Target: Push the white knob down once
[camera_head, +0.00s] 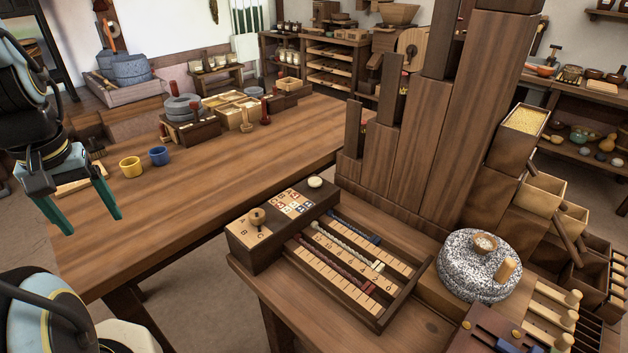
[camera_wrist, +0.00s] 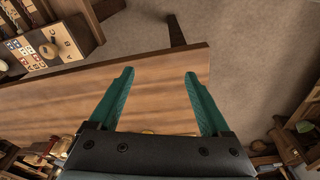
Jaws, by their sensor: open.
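The white knob (camera_head: 315,181) is a small round pale cap on the back right corner of a wooden control box (camera_head: 250,262). The box stands at the left end of a low bench, with lettered and coloured tiles and a brown knob (camera_head: 257,217) on its top. My gripper (camera_head: 86,226) is open and empty, at the left, above the long table and well away from the box. In the wrist view my gripper (camera_wrist: 158,75) shows two green fingers spread apart over the table edge. The brown knob (camera_wrist: 48,50) also shows there at the upper left.
The long table (camera_head: 220,165) carries a yellow cup (camera_head: 130,167), a blue cup (camera_head: 159,156) and wooden trays. Right of the box are slider rails (camera_head: 340,262), a speckled quern stone (camera_head: 465,275) and tall wooden columns (camera_head: 490,100). The table's near part is clear.

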